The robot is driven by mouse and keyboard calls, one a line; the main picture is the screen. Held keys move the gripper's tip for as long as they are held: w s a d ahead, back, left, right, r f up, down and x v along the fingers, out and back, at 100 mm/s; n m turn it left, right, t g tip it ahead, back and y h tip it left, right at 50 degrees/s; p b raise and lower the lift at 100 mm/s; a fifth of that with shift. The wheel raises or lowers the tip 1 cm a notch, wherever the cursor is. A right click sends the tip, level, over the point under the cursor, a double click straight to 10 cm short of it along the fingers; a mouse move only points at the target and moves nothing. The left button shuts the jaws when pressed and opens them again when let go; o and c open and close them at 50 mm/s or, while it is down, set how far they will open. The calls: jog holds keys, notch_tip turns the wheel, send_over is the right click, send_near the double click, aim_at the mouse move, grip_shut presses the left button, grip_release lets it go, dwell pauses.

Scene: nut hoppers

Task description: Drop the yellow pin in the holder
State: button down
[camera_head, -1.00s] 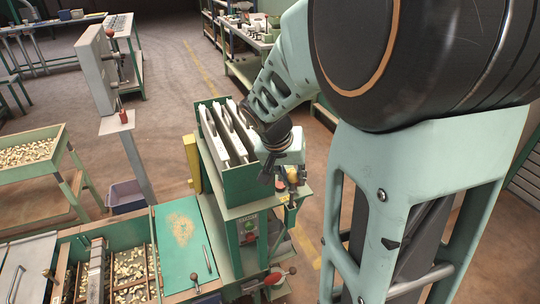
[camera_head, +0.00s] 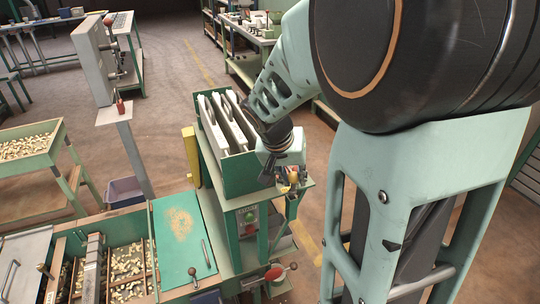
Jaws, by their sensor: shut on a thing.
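My gripper (camera_head: 281,176) reaches down at the right front corner of the green hopper box (camera_head: 252,172). It is shut on a small yellow piece, which I take to be the yellow pin (camera_head: 293,177). The fingers and wrist hide part of it, and its exact shape is too small to tell. Just below is a small green bracket (camera_head: 292,203) on the side of the stand, which may be the holder. Small reddish parts show close by. I cannot tell whether the pin touches the bracket.
The hopper box has pale slanted plates (camera_head: 227,125) inside, close to my wrist. A green lid (camera_head: 182,240) and bins of nuts (camera_head: 125,268) lie at the lower left. A red-knobbed lever (camera_head: 275,273) sticks out below.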

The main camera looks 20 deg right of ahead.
jog(key=shift+f+b, duration=0.65)
jog(key=shift+f, duration=0.1)
jog(key=c, duration=1.6)
grip_release()
notch_tip(320, 180, up, 10)
jog(key=shift+r, duration=0.1)
